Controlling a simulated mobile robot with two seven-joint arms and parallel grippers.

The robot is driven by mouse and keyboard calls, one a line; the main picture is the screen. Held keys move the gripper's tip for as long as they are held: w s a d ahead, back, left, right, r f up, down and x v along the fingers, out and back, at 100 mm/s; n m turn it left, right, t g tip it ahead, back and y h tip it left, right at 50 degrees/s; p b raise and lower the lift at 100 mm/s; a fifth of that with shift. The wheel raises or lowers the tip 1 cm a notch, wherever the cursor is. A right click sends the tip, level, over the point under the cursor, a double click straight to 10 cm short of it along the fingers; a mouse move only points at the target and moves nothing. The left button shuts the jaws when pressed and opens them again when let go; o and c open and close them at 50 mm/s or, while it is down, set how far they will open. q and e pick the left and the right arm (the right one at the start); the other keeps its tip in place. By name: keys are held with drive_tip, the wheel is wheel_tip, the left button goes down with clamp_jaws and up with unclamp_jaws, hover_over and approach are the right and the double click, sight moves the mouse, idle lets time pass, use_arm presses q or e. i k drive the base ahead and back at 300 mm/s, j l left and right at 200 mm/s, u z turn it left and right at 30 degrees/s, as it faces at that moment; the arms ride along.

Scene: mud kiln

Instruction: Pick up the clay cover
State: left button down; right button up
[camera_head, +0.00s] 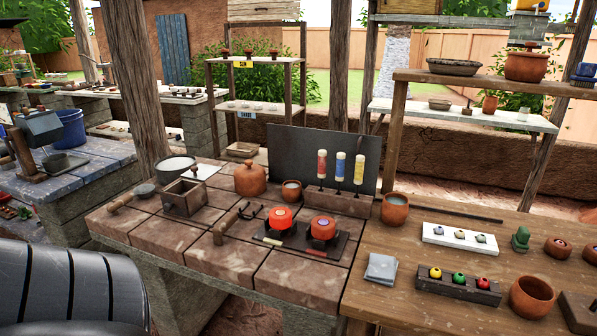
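A rounded terracotta piece with a small knob on top, which looks like the clay cover (250,181), stands upright at the back of the tiled work surface (160,232). It is left of a small clay cup (291,191) and in front of a dark upright panel. Nothing touches it from above, and its front is fully visible. I cannot tell whether it is one piece or a lid on a pot. Neither of my grippers is in view.
A wooden post (136,90) rises behind. Front tiles are mostly clear.

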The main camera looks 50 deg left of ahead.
sight(250, 178)
drive_tip(key=u, duration=1.95)
